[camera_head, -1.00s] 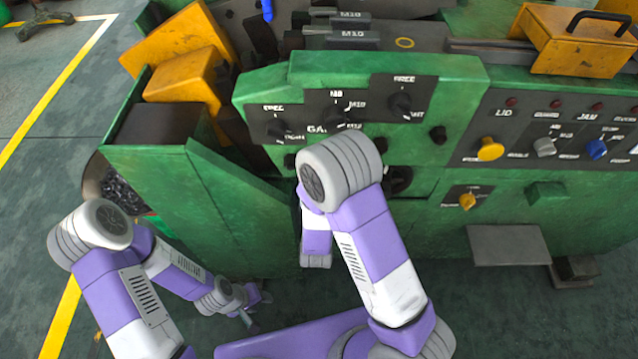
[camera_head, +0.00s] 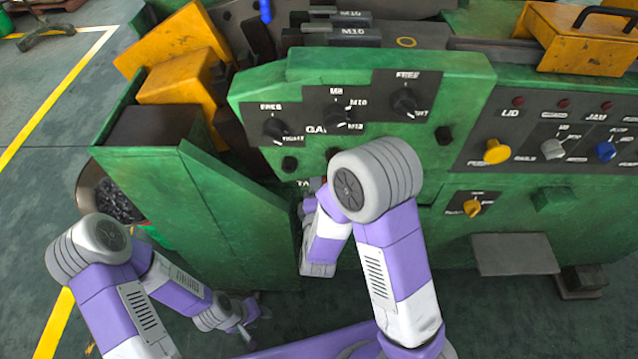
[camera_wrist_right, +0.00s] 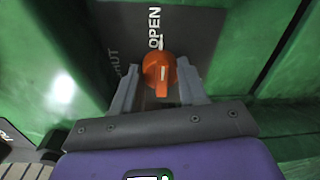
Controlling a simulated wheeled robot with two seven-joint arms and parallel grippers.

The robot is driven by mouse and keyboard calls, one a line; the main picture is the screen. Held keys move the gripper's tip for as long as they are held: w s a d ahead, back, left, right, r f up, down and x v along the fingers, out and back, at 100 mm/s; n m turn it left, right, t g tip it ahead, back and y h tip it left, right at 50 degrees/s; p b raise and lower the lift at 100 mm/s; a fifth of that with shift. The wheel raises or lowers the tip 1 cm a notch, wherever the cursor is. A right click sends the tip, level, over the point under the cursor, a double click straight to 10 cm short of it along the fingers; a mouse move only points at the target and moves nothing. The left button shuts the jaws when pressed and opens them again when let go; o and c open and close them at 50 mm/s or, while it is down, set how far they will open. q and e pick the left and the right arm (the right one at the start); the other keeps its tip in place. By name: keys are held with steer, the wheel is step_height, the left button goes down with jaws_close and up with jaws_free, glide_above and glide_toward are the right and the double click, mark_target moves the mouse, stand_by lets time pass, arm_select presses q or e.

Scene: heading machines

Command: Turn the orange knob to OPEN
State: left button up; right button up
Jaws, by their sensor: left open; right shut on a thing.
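The orange knob (camera_wrist_right: 160,72) is on a dark plate with a white OPEN label above it and a SHUT label to its left in the right wrist view. Its raised grip runs roughly up and down, in line with the OPEN mark. My right gripper (camera_wrist_right: 158,82) is shut on the knob, one grey finger on each side. In the head view my right arm (camera_head: 375,180) covers most of this spot, and I cannot make out the knob there. My left gripper (camera_head: 243,327) is open and empty, low in front of the green machine (camera_head: 225,215).
The control panel carries several black dials (camera_head: 404,102), a yellow knob (camera_head: 497,151), a blue knob (camera_head: 605,151) and a small yellow-orange knob (camera_head: 473,207). A grey step (camera_head: 515,254) juts out at lower right.

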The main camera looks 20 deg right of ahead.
steer(key=o, duration=1.1)
steer(key=shift+c, duration=0.2)
steer(key=p+v, duration=0.7)
steer(key=p, duration=0.2)
steer(key=shift+s, duration=0.3)
steer(key=shift+a, duration=0.1)
